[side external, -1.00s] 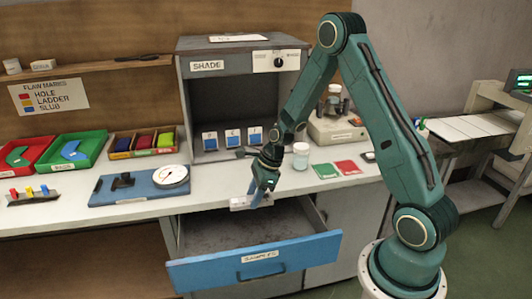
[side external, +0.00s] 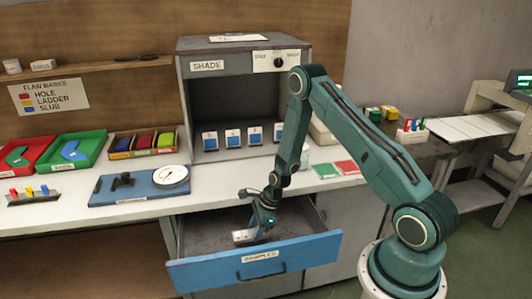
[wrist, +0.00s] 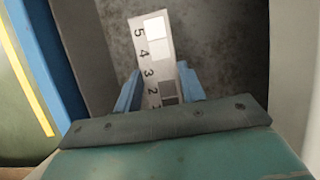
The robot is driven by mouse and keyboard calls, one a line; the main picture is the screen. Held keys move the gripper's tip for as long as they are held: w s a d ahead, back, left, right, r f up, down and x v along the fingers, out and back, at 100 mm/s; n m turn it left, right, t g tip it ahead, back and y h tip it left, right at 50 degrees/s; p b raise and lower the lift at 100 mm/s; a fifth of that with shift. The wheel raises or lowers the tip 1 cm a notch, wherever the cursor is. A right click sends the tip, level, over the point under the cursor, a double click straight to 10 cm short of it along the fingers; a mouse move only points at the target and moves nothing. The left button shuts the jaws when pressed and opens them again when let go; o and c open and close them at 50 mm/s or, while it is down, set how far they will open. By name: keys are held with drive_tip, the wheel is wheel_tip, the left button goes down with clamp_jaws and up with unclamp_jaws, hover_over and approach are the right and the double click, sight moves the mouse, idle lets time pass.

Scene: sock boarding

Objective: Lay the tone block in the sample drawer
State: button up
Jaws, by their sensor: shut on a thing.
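The tone block (side external: 243,236) is a pale bar. In the wrist view the tone block (wrist: 153,62) shows printed numbers beside grey-to-white patches. My gripper (side external: 258,232) is shut on it, with one blue finger on each side of it in the wrist view (wrist: 158,88). The lower end of the block is hidden behind my gripper's mount. The sample drawer (side external: 255,262) has a blue front labelled SAMPLES and is pulled open below the counter. The block is inside the drawer opening, above or at its grey floor; I cannot tell whether it touches.
The shade cabinet (side external: 207,93) stands on the counter with several blue-and-white cards inside. A blue board with a dial (side external: 140,186) lies left of it. Green and red swatches (side external: 326,170) lie on the right. The visible drawer floor around the block looks bare.

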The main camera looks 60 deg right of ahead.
drive_tip(key=shift+f, duration=0.3)
drive_tip(key=shift+f, duration=0.1)
drive_tip(key=shift+f, duration=1.8)
drive_tip(key=shift+f, duration=0.15)
drive_tip(key=o, duration=1)
drive_tip(key=shift+c, duration=0.2)
drive_tip(key=shift+r, duration=0.2)
drive_tip(key=shift+v, duration=5.95)
